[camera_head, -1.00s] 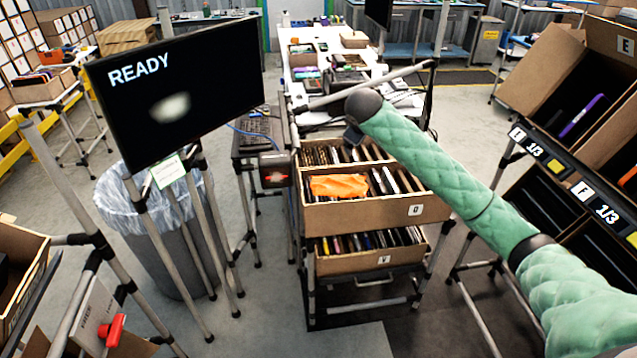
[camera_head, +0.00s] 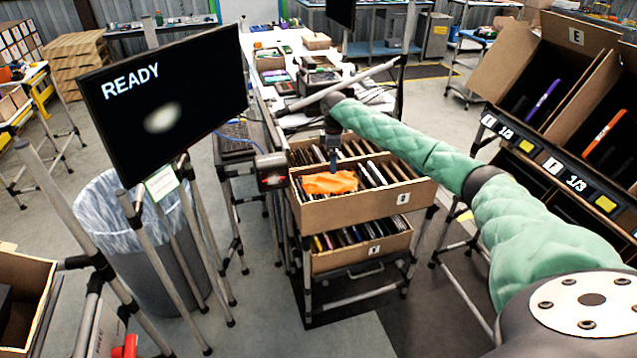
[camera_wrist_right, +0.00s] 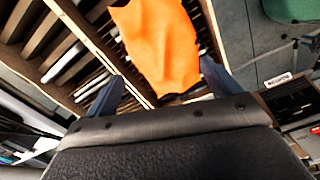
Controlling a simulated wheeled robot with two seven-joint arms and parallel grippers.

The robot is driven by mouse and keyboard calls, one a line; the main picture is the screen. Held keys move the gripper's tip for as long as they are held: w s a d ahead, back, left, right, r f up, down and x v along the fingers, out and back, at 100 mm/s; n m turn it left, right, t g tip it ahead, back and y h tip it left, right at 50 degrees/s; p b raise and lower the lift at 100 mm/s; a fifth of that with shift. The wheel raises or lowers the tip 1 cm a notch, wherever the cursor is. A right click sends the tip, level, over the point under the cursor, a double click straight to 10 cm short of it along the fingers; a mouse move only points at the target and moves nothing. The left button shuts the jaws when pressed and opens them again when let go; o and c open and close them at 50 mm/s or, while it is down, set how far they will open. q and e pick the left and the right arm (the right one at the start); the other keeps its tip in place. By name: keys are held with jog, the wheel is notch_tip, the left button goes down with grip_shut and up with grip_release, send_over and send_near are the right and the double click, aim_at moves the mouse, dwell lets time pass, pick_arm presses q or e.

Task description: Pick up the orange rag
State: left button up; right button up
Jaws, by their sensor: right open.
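The orange rag (camera_head: 328,184) lies crumpled on the upright dark items in the upper tilted carton (camera_head: 362,209), at its left front. My right gripper (camera_head: 333,160) points down over this carton, just behind and above the rag. In the right wrist view its two dark fingers (camera_wrist_right: 160,86) are spread apart with nothing held between them. The rag (camera_wrist_right: 157,45) shows ahead of and between the fingers there; whether they touch it is unclear. My left gripper is in neither view.
A lower carton (camera_head: 365,250) with thin items sits beneath the upper one. A black READY screen (camera_head: 170,95) and a lined grey bin (camera_head: 150,255) stand at left. Open tilted cartons (camera_head: 570,85) stand at right. A small dark box (camera_head: 271,171) adjoins the upper carton's left side.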

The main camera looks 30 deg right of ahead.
aim_at(332, 178)
jog(key=shift+s+d+f+n, duration=0.1)
jog(key=shift+d+f+n, duration=0.05)
jog(key=shift+n, duration=0.75)
jog(key=shift+a+f, duration=0.2)
jog(key=shift+f, duration=0.1)
jog(key=shift+d+f+p, duration=0.1)
jog(key=shift+f+p, duration=0.5)
jog(key=shift+f, duration=0.35)
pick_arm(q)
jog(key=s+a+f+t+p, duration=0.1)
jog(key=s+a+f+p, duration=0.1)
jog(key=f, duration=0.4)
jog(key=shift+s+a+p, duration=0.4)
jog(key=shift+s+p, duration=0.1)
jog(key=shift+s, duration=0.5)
pick_arm(e)
jog(key=shift+f, duration=2.55)
jog(key=c, duration=1.1)
